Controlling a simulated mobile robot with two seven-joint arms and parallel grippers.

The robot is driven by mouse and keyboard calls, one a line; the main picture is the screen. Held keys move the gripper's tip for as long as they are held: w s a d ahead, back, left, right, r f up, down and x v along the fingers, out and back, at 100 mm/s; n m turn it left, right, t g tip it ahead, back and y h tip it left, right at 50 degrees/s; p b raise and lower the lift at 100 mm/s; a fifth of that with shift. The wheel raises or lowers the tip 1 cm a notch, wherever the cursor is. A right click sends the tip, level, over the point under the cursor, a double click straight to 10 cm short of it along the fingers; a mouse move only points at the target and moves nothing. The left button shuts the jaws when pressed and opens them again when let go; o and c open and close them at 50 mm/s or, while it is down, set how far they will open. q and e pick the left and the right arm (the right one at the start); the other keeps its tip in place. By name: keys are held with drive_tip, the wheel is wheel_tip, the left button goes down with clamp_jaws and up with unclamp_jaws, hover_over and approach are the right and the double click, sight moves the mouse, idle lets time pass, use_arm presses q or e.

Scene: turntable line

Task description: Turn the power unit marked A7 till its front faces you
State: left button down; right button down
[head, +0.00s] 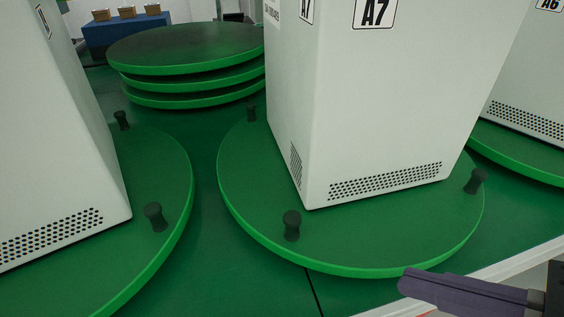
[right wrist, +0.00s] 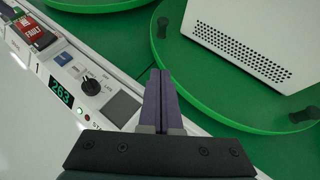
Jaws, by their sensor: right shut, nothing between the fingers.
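The power unit marked A7 (head: 385,100) is a tall white box on a round green turntable (head: 350,258). One corner points toward me, with an A7 label and vent holes on both faces that show. Dark pegs stand on the turntable, one at the front (head: 291,225) and one at the right (head: 475,180). My right gripper (head: 405,282) is shut and empty, just outside the turntable's near right rim. In the right wrist view its fingers (right wrist: 160,72) are together beside a green turntable with a vented white box. My left gripper is not in view.
Another white unit (head: 55,150) stands on a turntable at left, and an A6 unit (head: 535,80) at right. Stacked green discs (head: 185,50) lie behind. A pale front edge holds a control panel with a knob (right wrist: 91,87) and a display reading 263 (right wrist: 61,92).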

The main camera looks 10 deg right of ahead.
drive_tip(key=p, duration=0.1)
approach(297, 237)
drive_tip(key=f, duration=0.2)
drive_tip(key=shift+w+a+f, duration=0.2)
drive_tip(key=shift+w+f, duration=0.2)
drive_tip(key=w+a, duration=0.1)
drive_tip(key=w+a+p, duration=0.1)
drive_tip(key=shift+w+a+f, duration=0.1)
drive_tip(key=shift+w+f, duration=0.05)
drive_tip(key=shift+w, duration=0.25)
drive_tip(key=shift+w+a+f, duration=0.1)
drive_tip(key=shift+w+a, duration=0.2)
drive_tip(key=shift+w, duration=0.15)
